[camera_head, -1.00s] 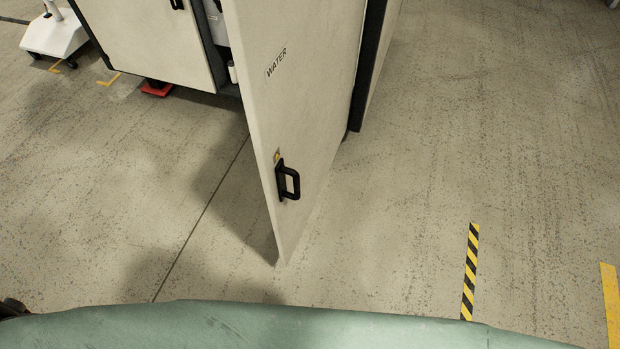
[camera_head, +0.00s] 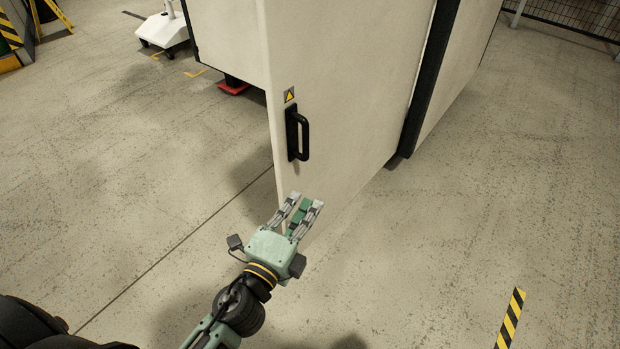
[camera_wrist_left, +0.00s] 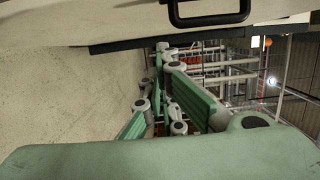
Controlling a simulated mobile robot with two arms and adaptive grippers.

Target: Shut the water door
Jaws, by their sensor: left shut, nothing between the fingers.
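The water door (camera_head: 345,90) is a tall cream panel that juts out from the cabinet toward me, standing open. Its black handle (camera_head: 299,134) sits near its free edge, below a small yellow warning sticker (camera_head: 290,96). My left gripper (camera_head: 305,203) is below the handle, in front of the door's lower corner and hiding part of it. Its fingers are shut and empty. I cannot tell whether they touch the door. In the left wrist view the handle (camera_wrist_left: 210,14) shows at the top edge, above the fingers (camera_wrist_left: 178,90). My right gripper is out of view.
Another cream cabinet panel (camera_head: 225,45) stands behind the door at left. A white wheeled stand (camera_head: 165,32) is on the floor at the upper left, with a red foot (camera_head: 233,87) under the cabinet. The concrete floor (camera_head: 510,170) to the right is clear, with a black-yellow strip (camera_head: 510,318).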

